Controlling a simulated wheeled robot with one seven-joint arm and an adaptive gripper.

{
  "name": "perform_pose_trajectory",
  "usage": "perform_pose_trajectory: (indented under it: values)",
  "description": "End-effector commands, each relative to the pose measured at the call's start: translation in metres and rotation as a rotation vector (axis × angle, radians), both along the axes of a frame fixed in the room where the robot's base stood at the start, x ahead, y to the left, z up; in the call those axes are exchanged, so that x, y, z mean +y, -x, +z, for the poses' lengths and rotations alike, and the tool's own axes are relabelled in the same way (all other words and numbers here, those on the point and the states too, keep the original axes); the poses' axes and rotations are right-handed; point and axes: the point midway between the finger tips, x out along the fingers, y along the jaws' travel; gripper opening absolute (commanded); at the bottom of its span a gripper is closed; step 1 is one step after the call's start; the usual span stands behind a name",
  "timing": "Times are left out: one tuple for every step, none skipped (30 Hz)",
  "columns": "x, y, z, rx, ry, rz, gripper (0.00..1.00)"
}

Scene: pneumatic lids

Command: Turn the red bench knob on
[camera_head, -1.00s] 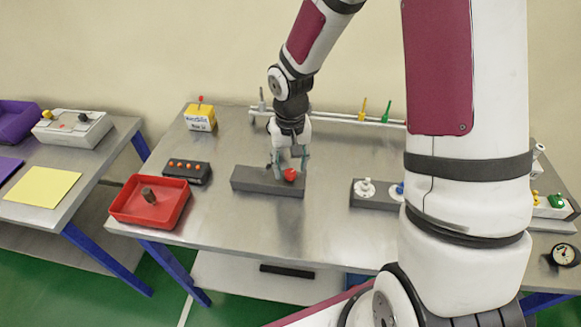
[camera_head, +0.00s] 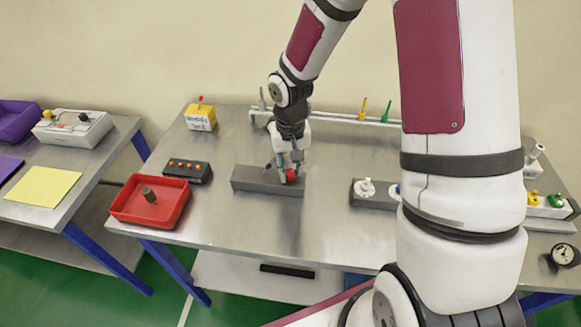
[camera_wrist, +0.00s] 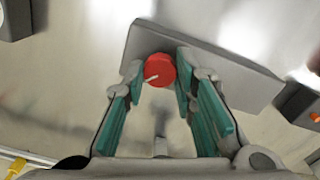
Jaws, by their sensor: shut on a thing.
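The red bench knob (camera_head: 292,175) sits on the right part of a grey block (camera_head: 255,181) on the steel bench. In the wrist view the red knob (camera_wrist: 159,70) is round with a white pointer line that points toward the lower left. My gripper (camera_head: 289,171) reaches down over the knob from above. Its green fingers stand on both sides of the knob in the wrist view (camera_wrist: 158,80), shut on it. In the head view the fingers partly hide the knob.
A red tray (camera_head: 118,208) with a brown cylinder and a dark box with orange buttons (camera_head: 187,170) lie to the left. A yellow box (camera_head: 201,117) stands behind. A grey block with white and blue knobs (camera_head: 374,201) is to the right, partly behind my arm.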

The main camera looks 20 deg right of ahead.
Motion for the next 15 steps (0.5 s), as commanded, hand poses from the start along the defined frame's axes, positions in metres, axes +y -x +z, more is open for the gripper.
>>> perform_pose_trajectory:
  values:
    - [-0.0001,0.0001,0.0003,0.000,0.000,0.011,0.00]
    - [-0.0001,0.0002,0.0004,0.000,0.000,0.021,0.00]
    - [-0.0001,0.0002,0.0004,0.000,0.000,0.038,0.00]
    - [-0.0001,0.0002,0.0005,0.000,0.000,0.051,0.00]
    - [-0.0001,0.0002,0.0006,0.000,0.000,0.068,0.00]
    - [0.0000,0.0002,0.0008,0.000,0.000,0.091,0.00]
    - [0.0000,0.0001,0.0009,-0.001,0.000,0.111,0.00]
    - [0.0000,0.0000,0.0010,-0.001,0.000,0.133,0.00]
    - [0.0000,0.0000,0.0012,-0.001,0.000,0.164,0.00]
    - [0.0000,0.0000,0.0013,-0.001,0.000,0.188,0.00]
    - [0.0000,0.0000,0.0014,-0.001,0.000,0.214,0.00]
    - [0.0000,0.0001,0.0014,-0.001,0.000,0.250,0.00]
    - [0.0000,0.0002,0.0013,-0.001,0.000,0.278,0.00]
    - [0.0001,0.0003,0.0012,-0.001,0.000,0.307,0.00]
    - [0.0001,0.0004,0.0012,-0.001,0.000,0.344,0.00]
